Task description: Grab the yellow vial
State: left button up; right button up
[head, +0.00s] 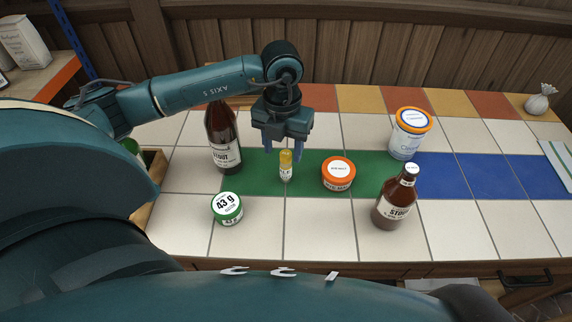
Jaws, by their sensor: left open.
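The yellow vial (286,166) stands upright on the green tiles of the counter, with a yellow top and a pale label. My left gripper (283,154) comes down from above, just behind and over the vial, with its fingers apart. The fingertips are close to the vial's top, one on each side in the picture. I cannot tell whether they touch it. My right gripper is not in view.
A brown stout bottle (222,138) stands left of the vial, another stout bottle (394,198) to the right. A green-lidded jar (228,208), an orange-lidded jar (338,174) and a white tub (409,135) stand nearby. The blue tiles (480,176) at right are clear.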

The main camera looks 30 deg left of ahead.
aim_at(286, 163)
pick_arm(q)
jog(key=shift+w+d+f, duration=0.1)
jog(key=shift+d+f, duration=0.05)
jog(key=shift+f, duration=1.2)
jog(key=shift+w+d+f, duration=0.1)
jog(key=shift+f, duration=1.25)
jog(key=c, duration=1.1)
